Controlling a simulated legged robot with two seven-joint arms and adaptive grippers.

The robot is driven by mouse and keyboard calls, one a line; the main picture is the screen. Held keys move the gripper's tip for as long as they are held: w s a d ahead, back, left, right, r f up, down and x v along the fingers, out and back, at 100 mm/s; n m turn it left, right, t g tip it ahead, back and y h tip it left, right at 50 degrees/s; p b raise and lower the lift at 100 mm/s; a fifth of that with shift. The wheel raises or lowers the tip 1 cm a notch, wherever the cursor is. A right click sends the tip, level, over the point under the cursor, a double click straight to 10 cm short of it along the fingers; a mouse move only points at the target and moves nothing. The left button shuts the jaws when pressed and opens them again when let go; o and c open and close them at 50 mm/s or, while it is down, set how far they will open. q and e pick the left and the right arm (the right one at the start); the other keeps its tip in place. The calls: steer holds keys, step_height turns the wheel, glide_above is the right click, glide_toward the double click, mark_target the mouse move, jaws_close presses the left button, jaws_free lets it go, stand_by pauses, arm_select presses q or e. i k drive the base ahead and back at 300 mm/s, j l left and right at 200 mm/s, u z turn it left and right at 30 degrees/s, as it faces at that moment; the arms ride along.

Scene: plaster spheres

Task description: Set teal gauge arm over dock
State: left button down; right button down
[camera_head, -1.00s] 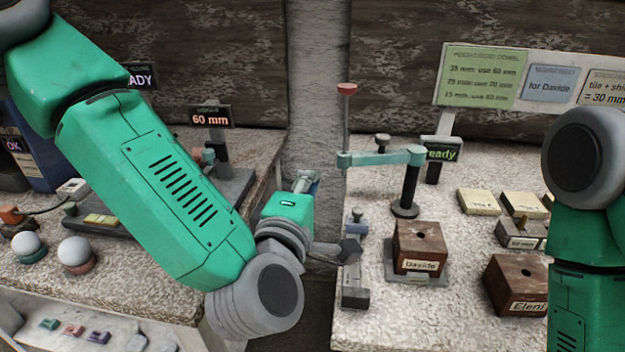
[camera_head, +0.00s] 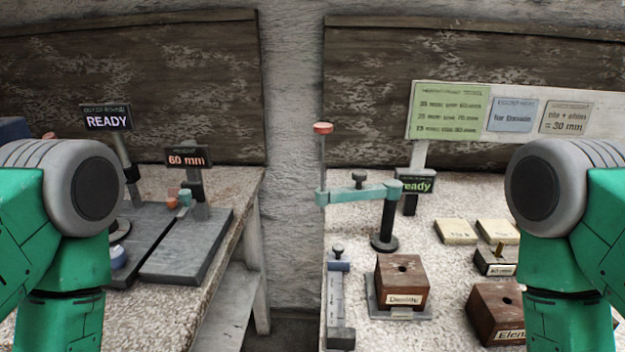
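The teal gauge arm (camera_head: 358,194) sticks out to the left from a black post (camera_head: 388,222) on the right table. A thin rod with a red cap (camera_head: 322,128) stands at its left end. The dock looks to be the grey slotted fixture (camera_head: 339,305) with a black knob, below the arm's left end and left of a brown box (camera_head: 402,277); I cannot confirm this. Whether the arm lies straight above it is hard to judge. My left and right arms show at the picture's sides, but both grippers are out of view.
A second brown box (camera_head: 497,310) stands at the right. Yellowish blocks (camera_head: 456,231) lie behind it.

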mark_target(391, 189)
steer(key=k+j, duration=0.1)
steer(key=j, duration=0.35)
steer(key=j+z, duration=0.1)
steer(key=j, duration=0.3)
steer(key=k+j, duration=0.15)
steer(key=j, duration=0.3)
steer(key=k+j, duration=0.1)
steer(key=j, duration=0.35)
steer(key=k+j+z, duration=0.1)
steer(key=j, duration=0.3)
steer(key=k+j, duration=0.1)
steer(key=j, duration=0.35)
steer(key=z, duration=0.05)
